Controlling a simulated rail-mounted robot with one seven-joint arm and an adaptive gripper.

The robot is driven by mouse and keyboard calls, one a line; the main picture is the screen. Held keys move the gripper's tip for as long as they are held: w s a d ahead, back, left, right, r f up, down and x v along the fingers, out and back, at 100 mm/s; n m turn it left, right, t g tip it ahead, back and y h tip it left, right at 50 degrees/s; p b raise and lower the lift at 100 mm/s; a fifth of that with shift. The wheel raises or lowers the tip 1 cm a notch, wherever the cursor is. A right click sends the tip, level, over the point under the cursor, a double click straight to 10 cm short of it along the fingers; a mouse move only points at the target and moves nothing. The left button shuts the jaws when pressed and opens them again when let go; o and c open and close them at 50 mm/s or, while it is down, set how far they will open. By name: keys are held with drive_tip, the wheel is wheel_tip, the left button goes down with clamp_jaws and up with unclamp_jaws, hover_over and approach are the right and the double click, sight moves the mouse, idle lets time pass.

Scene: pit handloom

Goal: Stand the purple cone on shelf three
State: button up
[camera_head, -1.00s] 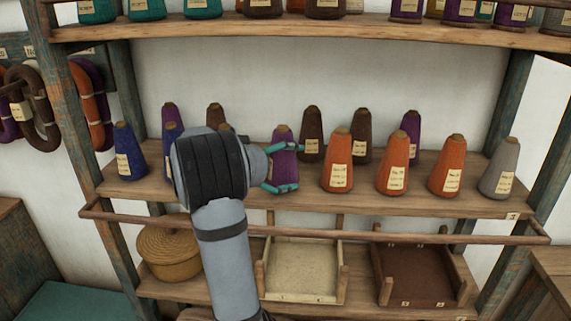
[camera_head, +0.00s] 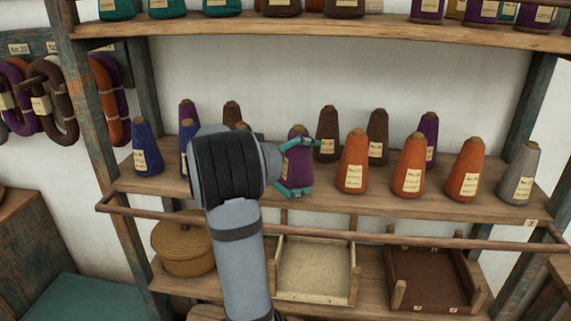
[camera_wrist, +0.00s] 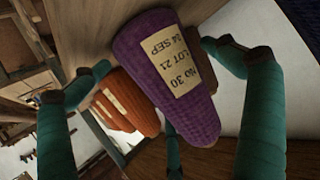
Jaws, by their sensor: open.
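The purple cone (camera_head: 298,165) is upright at the front of the middle shelf (camera_head: 420,205), which bears a small tag (camera_head: 530,222) that seems to read 3. Its base looks to be at the board, but contact is not clear. My gripper (camera_head: 300,168) is open, with its teal fingers on either side of the cone. In the wrist view the purple cone (camera_wrist: 185,80), with a cream label reading No 30, lies between the spread fingers (camera_wrist: 155,75). Gaps show on both sides there. My wrist hides part of the shelf to the left.
An orange cone (camera_head: 352,162) stands close to the right, and a brown cone (camera_head: 327,133) behind. Other purple, blue, orange and grey cones share this shelf. A wooden rail (camera_head: 400,240) runs along the front below it. A lidded basket (camera_head: 183,245) and trays are lower down.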

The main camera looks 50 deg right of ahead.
drive_tip(key=b+v, duration=0.3)
drive_tip(key=v, duration=0.8)
drive_tip(key=shift+a, duration=0.25)
